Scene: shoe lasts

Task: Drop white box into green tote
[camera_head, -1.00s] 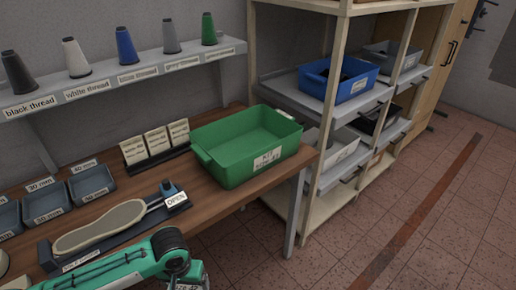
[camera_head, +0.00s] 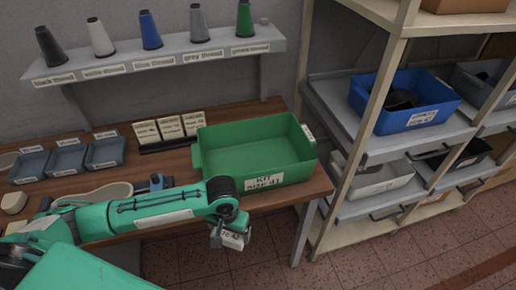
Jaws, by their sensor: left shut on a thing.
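The green tote (camera_head: 245,133) stands upright on the right end of the wooden bench, its open top up and a white label on its front. It looks empty. My left gripper (camera_head: 231,238) is in front of the bench edge, just in front of and below the tote's front wall. It points down and is shut on a small white box (camera_head: 233,241) with dark print on it. The fingers hide part of the box. The box is outside the tote and lower than its rim. My right gripper is not in view.
A shelf with thread cones (camera_head: 151,30) runs above the bench. Cards (camera_head: 171,128) and small blue-grey trays (camera_head: 66,157) stand left of the tote. A shoe-shaped last (camera_head: 105,192) lies behind my arm. A rack with a blue bin (camera_head: 418,118) stands at right.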

